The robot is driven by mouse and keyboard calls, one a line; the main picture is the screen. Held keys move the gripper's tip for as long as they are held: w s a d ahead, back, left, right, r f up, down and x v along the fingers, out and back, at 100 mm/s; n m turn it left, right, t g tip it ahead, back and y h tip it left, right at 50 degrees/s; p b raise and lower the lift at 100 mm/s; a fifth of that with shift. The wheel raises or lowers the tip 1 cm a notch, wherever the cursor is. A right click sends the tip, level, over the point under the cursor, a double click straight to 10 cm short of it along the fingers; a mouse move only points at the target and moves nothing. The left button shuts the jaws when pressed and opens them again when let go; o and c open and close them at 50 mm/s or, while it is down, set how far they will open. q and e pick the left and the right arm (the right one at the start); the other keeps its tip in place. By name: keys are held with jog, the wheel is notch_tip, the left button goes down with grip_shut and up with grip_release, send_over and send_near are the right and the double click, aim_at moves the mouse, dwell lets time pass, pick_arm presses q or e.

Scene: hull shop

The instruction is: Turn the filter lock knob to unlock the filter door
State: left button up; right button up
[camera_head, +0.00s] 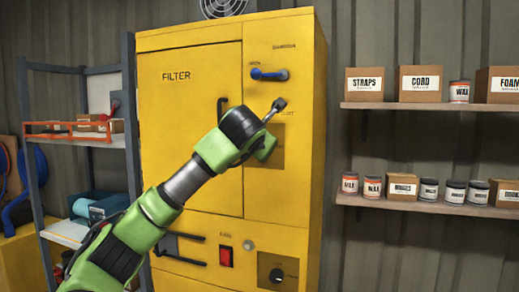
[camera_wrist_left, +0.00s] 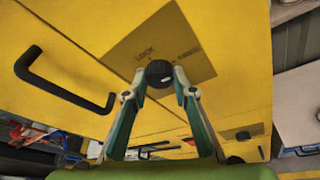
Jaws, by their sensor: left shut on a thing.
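The yellow cabinet has a filter door (camera_head: 185,90) marked FILTER, which is closed in its frame. The lock knob (camera_wrist_left: 158,68) is small, round and black. It sits on a brownish plate (camera_wrist_left: 185,35) with the word LOCK and a second word too blurred to read. My left gripper (camera_wrist_left: 158,78) is shut on the knob, with a fingertip at each side of it. In the head view my wrist hides the knob and the fingers, and part of the plate (camera_head: 277,155) shows beside it. My right gripper is not in view.
The black door handle (camera_head: 221,108) is close to my left wrist, and it also shows in the wrist view (camera_wrist_left: 60,85). A blue damper lever (camera_head: 268,74) is above the plate. A red switch (camera_head: 226,257) and a black dial (camera_head: 277,275) are below. Shelves flank the cabinet.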

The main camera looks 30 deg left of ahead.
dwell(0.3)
pick_arm(q)
jog(key=o, duration=1.1)
jog(key=v, duration=1.2)
jog(key=shift+d+f, duration=0.1)
